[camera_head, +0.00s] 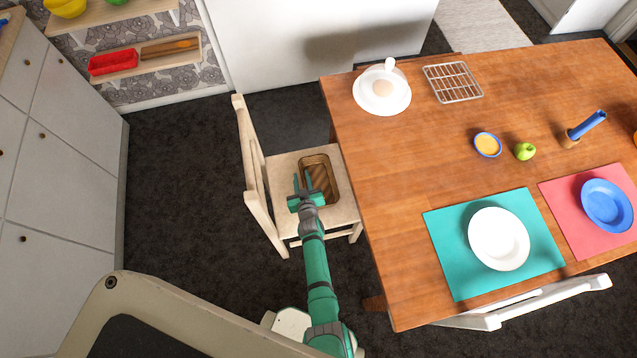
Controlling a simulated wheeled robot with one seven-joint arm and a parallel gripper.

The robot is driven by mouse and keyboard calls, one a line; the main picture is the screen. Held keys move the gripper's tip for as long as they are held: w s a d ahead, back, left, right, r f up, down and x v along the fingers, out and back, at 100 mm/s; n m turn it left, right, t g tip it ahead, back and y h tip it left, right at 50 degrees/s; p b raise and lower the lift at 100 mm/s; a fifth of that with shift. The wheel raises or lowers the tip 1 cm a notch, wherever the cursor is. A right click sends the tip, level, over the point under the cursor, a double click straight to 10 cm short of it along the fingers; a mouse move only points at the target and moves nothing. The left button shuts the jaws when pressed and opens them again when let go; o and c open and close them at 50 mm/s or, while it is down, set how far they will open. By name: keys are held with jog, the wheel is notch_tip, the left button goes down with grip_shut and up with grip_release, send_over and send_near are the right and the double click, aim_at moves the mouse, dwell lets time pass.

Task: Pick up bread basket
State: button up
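The bread basket (331,186) is a brown, rounded rectangular container with a striped inside, resting on the seat of a pale wooden chair (284,169). I cannot tell whether the stripes are bread or the basket's own weave. My gripper (302,177) is at the basket's left side, with its two fingers apart and nothing seen between them. The fingers and wrist overlap the basket's near left edge in this view. Whether a finger touches the basket, and how high it is above the seat, cannot be told.
A wooden table (400,190) stands close to the right of the chair. It bears a teal mat (440,245) with a white plate (498,238), a wire rack (453,82) and a green apple (525,151). The chair's backrest (252,160) stands left. Dark floor (180,190) lies free further left.

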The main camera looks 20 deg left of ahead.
grip_shut()
jog(key=shift+r, duration=0.1)
